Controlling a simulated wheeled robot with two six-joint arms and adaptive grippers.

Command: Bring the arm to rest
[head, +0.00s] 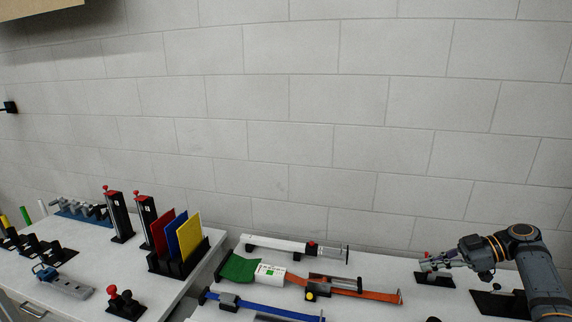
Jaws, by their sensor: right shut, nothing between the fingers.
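My right gripper (433,264) is at the right of the head view, at the end of my right arm (524,247), which comes in from the right edge. The gripper points left over the right part of the table, and its fingers are shut with nothing in them. It overlaps a small black stand (434,281) in the picture; I cannot tell whether they touch. My left gripper is not in view.
A white table (403,317) holds a white tube (290,245), a green-and-orange strap (380,296) and a blue strap (268,308). The left table (75,310) carries colored plates (187,236), black-and-red uprights (118,215) and a clamp (63,283). A bare block wall (300,120) stands behind.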

